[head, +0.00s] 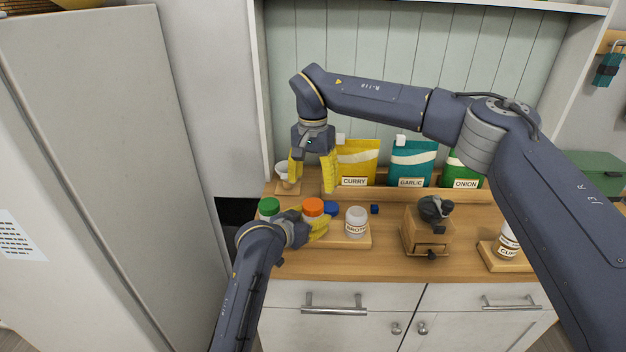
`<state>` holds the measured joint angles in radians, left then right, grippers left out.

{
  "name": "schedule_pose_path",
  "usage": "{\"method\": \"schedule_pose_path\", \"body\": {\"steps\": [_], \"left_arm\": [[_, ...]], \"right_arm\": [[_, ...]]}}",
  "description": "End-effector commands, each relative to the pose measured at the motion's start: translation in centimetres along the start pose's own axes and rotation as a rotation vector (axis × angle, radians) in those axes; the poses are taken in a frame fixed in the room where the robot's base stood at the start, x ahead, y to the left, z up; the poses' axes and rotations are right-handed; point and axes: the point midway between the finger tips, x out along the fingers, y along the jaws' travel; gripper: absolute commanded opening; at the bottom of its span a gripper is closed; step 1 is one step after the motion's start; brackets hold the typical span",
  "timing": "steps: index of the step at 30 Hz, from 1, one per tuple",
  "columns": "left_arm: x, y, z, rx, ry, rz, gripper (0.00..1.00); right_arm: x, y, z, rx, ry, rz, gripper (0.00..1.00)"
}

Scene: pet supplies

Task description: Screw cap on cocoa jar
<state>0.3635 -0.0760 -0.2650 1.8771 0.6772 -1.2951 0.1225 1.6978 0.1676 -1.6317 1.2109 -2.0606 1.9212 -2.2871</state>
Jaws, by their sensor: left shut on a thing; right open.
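An orange cap (313,207) shows just above the yellow fingers of my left gripper (322,228). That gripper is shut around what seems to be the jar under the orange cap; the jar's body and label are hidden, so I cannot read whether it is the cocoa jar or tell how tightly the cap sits. My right gripper (312,184) is open and empty, pointing down above and slightly behind the orange cap. A green cap (269,206) stands to the left and a blue cap (331,208) just to the right, partly hidden. A white jar (356,222), its label seeming to read BROTH, stands further right.
The jars stand along a low wooden tray (352,242) on the wooden counter (385,262). A small blue block (374,209) lies behind it. A grinder (427,232) and another labelled jar (508,240) stand right. Curry (358,160), garlic (411,162) and onion (465,165) bags line the back.

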Motion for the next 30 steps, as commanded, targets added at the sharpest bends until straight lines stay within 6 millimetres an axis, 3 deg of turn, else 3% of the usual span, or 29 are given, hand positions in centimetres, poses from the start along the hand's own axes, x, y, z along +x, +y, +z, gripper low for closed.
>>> {"method": "schedule_pose_path", "body": {"steps": [7, 21, 30], "left_arm": [[0.0, 0.0, 0.0, 0.000, 0.000, 0.000, 0.00], [0.0, 0.0, 0.0, 0.000, 0.000, 0.000, 0.00], [0.0, 0.0, 0.0, 0.000, 0.000, 0.000, 0.00]], "right_arm": [[0.7, 0.0, 0.0, 0.000, -0.001, 0.001, 0.69], [6.2, 0.0, 0.0, 0.002, -0.002, 0.000, 0.69], [7.9, 0.0, 0.0, 0.002, 0.000, 0.000, 0.69]]}}
